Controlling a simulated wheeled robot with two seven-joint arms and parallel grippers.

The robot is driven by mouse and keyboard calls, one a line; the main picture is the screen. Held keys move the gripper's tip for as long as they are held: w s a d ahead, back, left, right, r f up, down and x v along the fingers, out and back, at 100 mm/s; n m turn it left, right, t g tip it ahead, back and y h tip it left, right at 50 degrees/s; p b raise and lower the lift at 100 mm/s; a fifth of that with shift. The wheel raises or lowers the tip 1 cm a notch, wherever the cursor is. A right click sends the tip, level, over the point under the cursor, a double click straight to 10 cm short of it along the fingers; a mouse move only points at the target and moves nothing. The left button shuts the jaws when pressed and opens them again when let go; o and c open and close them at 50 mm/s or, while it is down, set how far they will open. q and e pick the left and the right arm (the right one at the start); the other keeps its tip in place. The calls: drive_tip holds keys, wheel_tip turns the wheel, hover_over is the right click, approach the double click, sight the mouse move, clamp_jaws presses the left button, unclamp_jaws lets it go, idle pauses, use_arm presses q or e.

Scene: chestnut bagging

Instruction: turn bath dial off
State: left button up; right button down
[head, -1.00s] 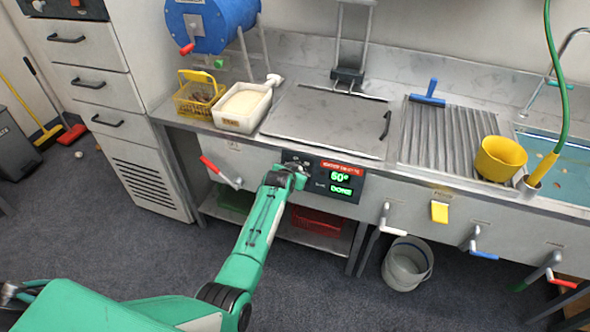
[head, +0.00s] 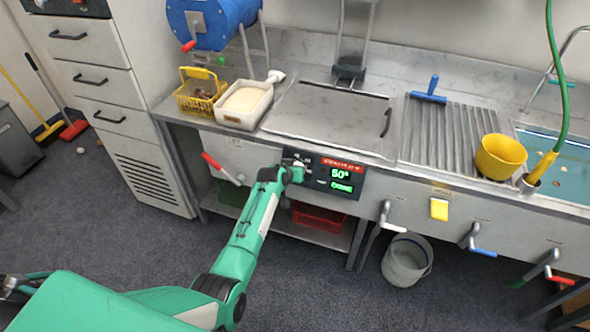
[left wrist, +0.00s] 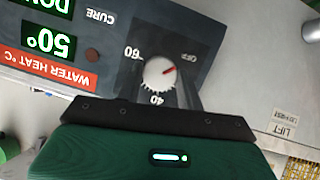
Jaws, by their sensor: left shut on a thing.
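The bath dial (left wrist: 158,73) is a pale round knob with a red pointer on a dark control panel (head: 338,192). The red pointer points right and slightly up, roughly toward the OFF mark. My left gripper (head: 298,170) is at the panel's left part and hides most of the dial in the head view. Its dark fingers (left wrist: 160,96) are closed on the dial. The panel display (left wrist: 50,40) reads 50° with a green DONE line. My right gripper is out of view.
A lever with a red handle (head: 213,163) is left of the panel, and another lever (head: 387,217) is to its right. The steel counter above holds a yellow basket (head: 200,92), a white tub (head: 243,105) and a closed lid (head: 330,118). A grey bucket (head: 407,262) stands below.

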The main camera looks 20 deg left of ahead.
use_arm(q)
drive_tip(key=shift+f, duration=0.1)
drive_tip(key=o, duration=1)
drive_tip(key=v, duration=1.4)
drive_tip(key=shift+w, duration=0.1)
